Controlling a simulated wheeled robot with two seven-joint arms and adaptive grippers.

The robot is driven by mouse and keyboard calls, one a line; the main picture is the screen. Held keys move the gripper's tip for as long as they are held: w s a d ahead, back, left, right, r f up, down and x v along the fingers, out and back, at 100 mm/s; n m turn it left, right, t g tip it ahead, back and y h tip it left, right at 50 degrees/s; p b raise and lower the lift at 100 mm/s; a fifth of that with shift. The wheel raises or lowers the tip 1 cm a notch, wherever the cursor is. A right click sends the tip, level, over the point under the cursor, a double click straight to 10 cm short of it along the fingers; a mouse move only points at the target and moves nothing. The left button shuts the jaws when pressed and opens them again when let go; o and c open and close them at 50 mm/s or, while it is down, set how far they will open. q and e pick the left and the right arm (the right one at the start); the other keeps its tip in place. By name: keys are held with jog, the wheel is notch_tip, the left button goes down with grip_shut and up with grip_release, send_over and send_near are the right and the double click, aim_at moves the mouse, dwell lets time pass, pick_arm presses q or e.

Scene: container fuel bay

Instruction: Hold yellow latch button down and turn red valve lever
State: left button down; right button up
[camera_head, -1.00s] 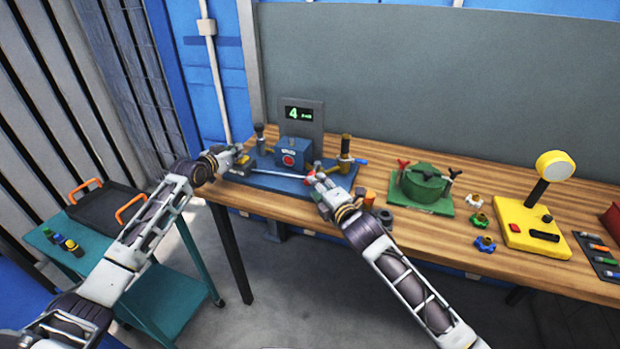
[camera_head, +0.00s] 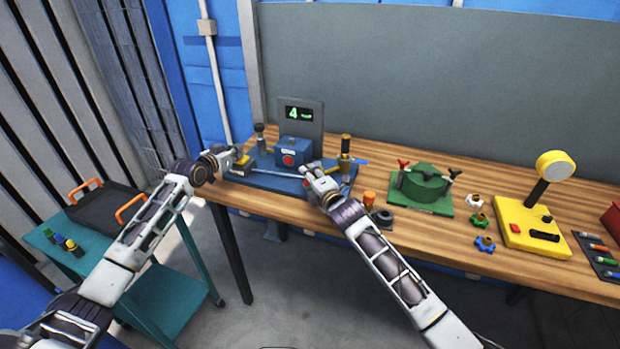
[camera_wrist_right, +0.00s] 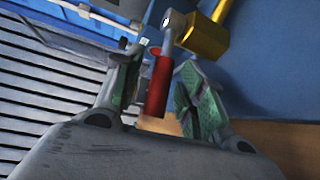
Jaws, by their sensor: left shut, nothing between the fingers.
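The yellow latch button (camera_head: 243,160) is at the left end of the blue base plate (camera_head: 282,181). My left gripper (camera_head: 238,154) is shut and empty, with its tips at the button; whether it is pressed down I cannot tell. The red valve lever (camera_head: 306,183) is at the plate's front right, partly hidden by my right gripper (camera_head: 311,174). In the right wrist view the red lever handle (camera_wrist_right: 158,86) stands between the two fingers of my right gripper (camera_wrist_right: 157,85). The fingers are apart, with visible gaps beside the handle.
A blue box with a red button (camera_head: 293,151) and a display reading 4 (camera_head: 300,113) stand behind the lever. A brass-coloured fitting (camera_head: 346,145) is close right of my right gripper. A green valve (camera_head: 423,185) and yellow gauge stand (camera_head: 523,222) are farther right.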

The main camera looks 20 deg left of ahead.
dwell(0.3)
grip_shut()
jog(key=shift+s+r+n+g+y, duration=0.1)
jog(key=shift+r+n+g+y, duration=0.2)
jog(key=shift+n+y, duration=0.2)
jog(key=shift+s+n+g+y, duration=0.2)
jog(key=shift+n+g+y, duration=0.5)
jog(key=shift+g, duration=0.2)
jog(key=shift+d, duration=0.2)
jog(key=shift+w+d+f+n+g+y, duration=0.15)
jog(key=shift+d+n+g+y, duration=0.15)
jog(key=shift+n+g+y, duration=0.15)
jog(key=shift+w+d+f, duration=0.1)
jog(key=shift+w+d, duration=0.1)
grip_release()
jog(key=shift+d+h, duration=0.15)
jog(key=shift+h, duration=0.1)
